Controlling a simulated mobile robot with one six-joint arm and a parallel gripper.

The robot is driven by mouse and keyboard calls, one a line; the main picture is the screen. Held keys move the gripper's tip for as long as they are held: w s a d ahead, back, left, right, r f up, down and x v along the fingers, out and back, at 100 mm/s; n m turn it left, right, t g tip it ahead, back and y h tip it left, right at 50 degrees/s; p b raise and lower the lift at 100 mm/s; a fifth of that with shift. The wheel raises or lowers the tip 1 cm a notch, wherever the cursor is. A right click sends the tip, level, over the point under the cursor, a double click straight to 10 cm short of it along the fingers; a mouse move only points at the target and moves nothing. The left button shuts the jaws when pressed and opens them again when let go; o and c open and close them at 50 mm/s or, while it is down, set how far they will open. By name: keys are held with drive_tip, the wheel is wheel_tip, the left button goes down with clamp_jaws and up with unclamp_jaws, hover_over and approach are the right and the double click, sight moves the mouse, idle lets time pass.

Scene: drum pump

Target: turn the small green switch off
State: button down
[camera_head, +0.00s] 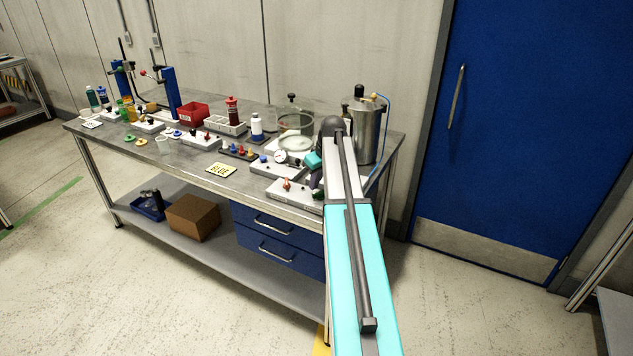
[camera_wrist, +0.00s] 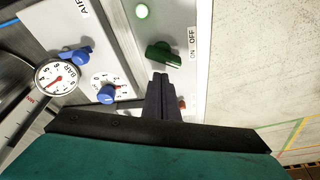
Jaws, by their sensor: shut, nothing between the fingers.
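The small green switch (camera_wrist: 163,54) sits on a white panel in the upper middle of the wrist view. Its dark green handle lies roughly crosswise in the picture, with an ON/OFF label (camera_wrist: 192,42) to its right. In the head view my arm covers the switch area at the bench's right end.
In the wrist view, two blue knobs (camera_wrist: 75,57) (camera_wrist: 107,93) and a pressure gauge (camera_wrist: 57,77) lie left of my fingers. A red part (camera_wrist: 182,103) shows beside them. In the head view, a steel canister (camera_head: 368,130) stands behind my arm on the crowded bench (camera_head: 285,208).

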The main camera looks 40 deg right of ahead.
drive_tip(key=shift+w+d, duration=0.15)
drive_tip(key=shift+w, duration=0.75)
drive_tip(key=shift+w+d, duration=0.1)
drive_tip(key=shift+w, duration=0.8)
drive_tip(key=shift+w+r, duration=0.15)
drive_tip(key=shift+w, duration=0.05)
drive_tip(key=v, duration=0.3)
drive_tip(key=shift+s+r+b, duration=0.1)
drive_tip(key=shift+s+b, duration=0.1)
drive_tip(key=shift+b, duration=0.2)
drive_tip(key=b+v, duration=0.1)
drive_tip(key=v, duration=0.5)
drive_tip(key=shift+a+r, duration=0.25)
drive_tip(key=shift+a, duration=0.05)
drive_tip(key=shift+f, duration=0.1)
